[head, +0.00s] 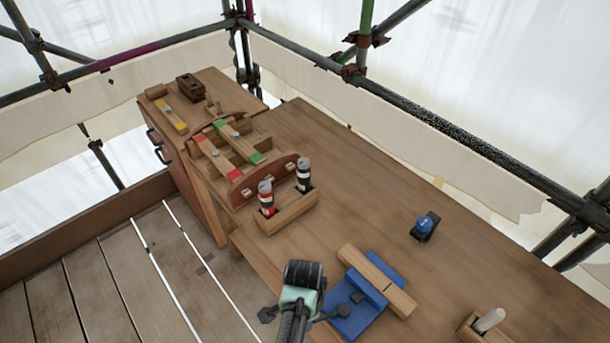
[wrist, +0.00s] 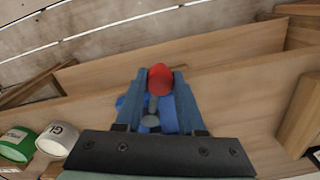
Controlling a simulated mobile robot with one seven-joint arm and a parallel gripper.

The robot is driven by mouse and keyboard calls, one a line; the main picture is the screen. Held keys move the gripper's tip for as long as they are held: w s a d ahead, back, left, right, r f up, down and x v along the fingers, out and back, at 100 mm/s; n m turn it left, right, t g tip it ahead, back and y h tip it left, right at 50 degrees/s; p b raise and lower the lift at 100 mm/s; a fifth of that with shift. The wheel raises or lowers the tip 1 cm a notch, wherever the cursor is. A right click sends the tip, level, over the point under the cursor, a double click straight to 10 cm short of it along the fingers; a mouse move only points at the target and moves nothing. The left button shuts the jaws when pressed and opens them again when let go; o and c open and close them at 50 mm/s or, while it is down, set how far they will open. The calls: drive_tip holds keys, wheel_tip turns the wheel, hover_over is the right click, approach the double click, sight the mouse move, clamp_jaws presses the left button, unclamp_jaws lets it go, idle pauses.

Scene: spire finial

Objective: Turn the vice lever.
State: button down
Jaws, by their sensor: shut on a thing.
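The blue vice (head: 352,306) sits at the front edge of the bench in the head view, beside my arm. A pale wooden block (head: 376,280) lies across it. In the wrist view, the lever's red knob (wrist: 160,79) is between the two blue-grey fingers of my gripper (wrist: 158,84), which is shut on it. Part of the blue vice (wrist: 166,114) shows below the knob, between the fingers.
A wooden holder (head: 285,214) with two bottles stands left of the vice. Behind it is a wooden rack (head: 235,150) with red and green marked strips. A small blue-topped item (head: 425,225) and a white peg (head: 489,319) stand to the right. The bench's back right is clear.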

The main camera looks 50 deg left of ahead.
drive_tip(key=shift+w+a, duration=0.1)
drive_tip(key=shift+w, duration=0.05)
drive_tip(key=c, duration=0.5)
unclamp_jaws()
wheel_tip(320, 180, up, 13)
drive_tip(key=b, duration=0.1)
idle(0.4)
